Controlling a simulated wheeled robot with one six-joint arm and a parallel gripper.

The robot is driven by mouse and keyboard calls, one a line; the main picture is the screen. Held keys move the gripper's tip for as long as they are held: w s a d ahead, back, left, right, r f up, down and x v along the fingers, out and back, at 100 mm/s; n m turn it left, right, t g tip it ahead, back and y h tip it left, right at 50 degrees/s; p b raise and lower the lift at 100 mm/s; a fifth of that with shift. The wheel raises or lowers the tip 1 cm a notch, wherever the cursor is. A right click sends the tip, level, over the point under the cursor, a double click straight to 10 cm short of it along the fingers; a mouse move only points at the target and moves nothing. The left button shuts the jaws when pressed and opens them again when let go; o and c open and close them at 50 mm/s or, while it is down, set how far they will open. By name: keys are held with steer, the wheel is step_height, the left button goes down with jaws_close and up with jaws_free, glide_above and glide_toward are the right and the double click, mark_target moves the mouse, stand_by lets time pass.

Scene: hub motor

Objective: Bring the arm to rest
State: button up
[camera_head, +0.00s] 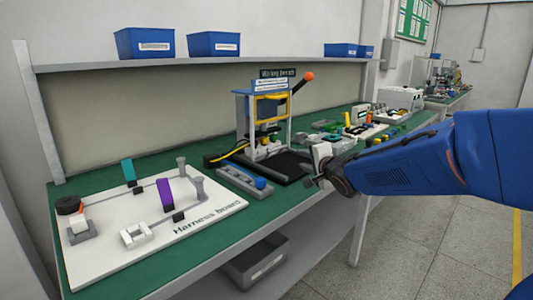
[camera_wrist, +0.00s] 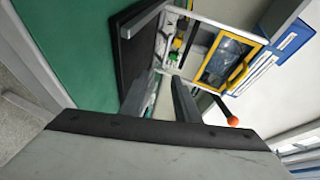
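My blue arm (camera_head: 400,165) reaches in from the right in the head view. My gripper (camera_head: 314,182) is over the green bench (camera_head: 200,260), in front of and to the right of the press (camera_head: 265,125). In the wrist view, the two dark fingers of my gripper (camera_wrist: 158,100) stand apart with nothing seen held between them. The wrist view is turned sideways. Beyond the fingers it shows the press's yellow-framed window (camera_wrist: 228,62) and the black tray (camera_wrist: 132,55).
A white harness board (camera_head: 130,255) with posts and purple and teal parts lies at the left. Blue bins (camera_head: 213,44) stand on the shelf. Several small parts crowd the bench behind my arm. The floor (camera_head: 430,240) at right is clear.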

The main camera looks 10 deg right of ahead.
steer(key=s+d+f+n+g+h, duration=0.2)
steer(key=s+d+f+n, duration=0.1)
steer(key=s, duration=0.6)
steer(key=s+d+f+n+g+h, duration=0.2)
steer(key=s+d+g, duration=0.15)
steer(key=s, duration=0.55)
steer(key=s+a+f+n+g, duration=0.1)
steer(key=s+f+n, duration=0.3)
steer(key=s, duration=0.7)
steer(key=s+a+f+n+g+y, duration=0.1)
steer(key=s+f+n+g, duration=0.3)
steer(key=s, duration=0.7)
steer(key=shift+s+f+n, duration=0.3)
steer(key=shift+f+n, duration=0.05)
steer(key=shift+n, duration=0.15)
